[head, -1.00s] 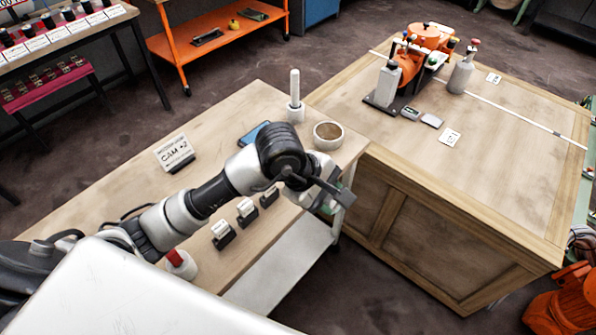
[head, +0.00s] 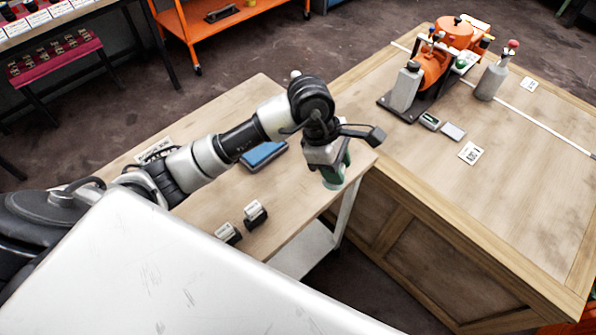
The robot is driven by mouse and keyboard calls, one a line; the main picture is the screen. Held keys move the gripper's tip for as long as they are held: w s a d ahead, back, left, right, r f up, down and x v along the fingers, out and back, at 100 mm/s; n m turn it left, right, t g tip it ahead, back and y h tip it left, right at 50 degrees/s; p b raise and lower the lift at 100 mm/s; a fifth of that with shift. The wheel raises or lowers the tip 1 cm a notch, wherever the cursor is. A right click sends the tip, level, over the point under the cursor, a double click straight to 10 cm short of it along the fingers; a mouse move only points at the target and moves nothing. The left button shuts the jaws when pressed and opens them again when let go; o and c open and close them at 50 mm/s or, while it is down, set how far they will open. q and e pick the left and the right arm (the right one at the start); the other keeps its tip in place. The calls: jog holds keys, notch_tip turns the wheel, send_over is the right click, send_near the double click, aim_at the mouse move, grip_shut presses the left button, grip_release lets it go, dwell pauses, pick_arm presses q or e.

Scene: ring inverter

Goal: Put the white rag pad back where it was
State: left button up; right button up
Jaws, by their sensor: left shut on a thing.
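My left gripper (head: 334,170) points down over the right end of the narrow wooden table (head: 283,222), close to the big bench. Its green-edged fingers are shut on a small pale thing (head: 333,185), which shows only as a light edge under the fingertips. It may be the white rag pad, but the fingers hide most of it. I cannot tell whether it touches the table top. My right gripper is not in view.
A blue box (head: 263,155) lies behind my left forearm. Small black card holders (head: 255,214) stand at the front.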

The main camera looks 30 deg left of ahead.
pick_arm(q)
jog(key=a+f, duration=0.1)
jog(key=a, duration=0.2)
jog(key=a+f+p, duration=0.1)
jog(key=a+f, duration=0.1)
jog(key=a, duration=0.1)
jog(key=a+f+p, duration=0.1)
jog(key=a+f, duration=0.1)
jog(key=a, duration=0.1)
jog(key=shift+s+a+f, duration=0.15)
jog(key=shift+a+f, duration=0.1)
jog(key=shift+a, duration=0.15)
jog(key=shift+a+f, duration=0.1)
jog(key=shift+f, duration=0.1)
notch_tip(320, 180, down, 4)
jog(key=shift+r+p, duration=0.1)
jog(key=shift+p, duration=0.55)
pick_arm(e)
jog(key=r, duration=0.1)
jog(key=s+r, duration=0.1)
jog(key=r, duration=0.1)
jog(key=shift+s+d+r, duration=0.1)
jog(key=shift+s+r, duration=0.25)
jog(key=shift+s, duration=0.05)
pick_arm(q)
jog(key=o, duration=0.8)
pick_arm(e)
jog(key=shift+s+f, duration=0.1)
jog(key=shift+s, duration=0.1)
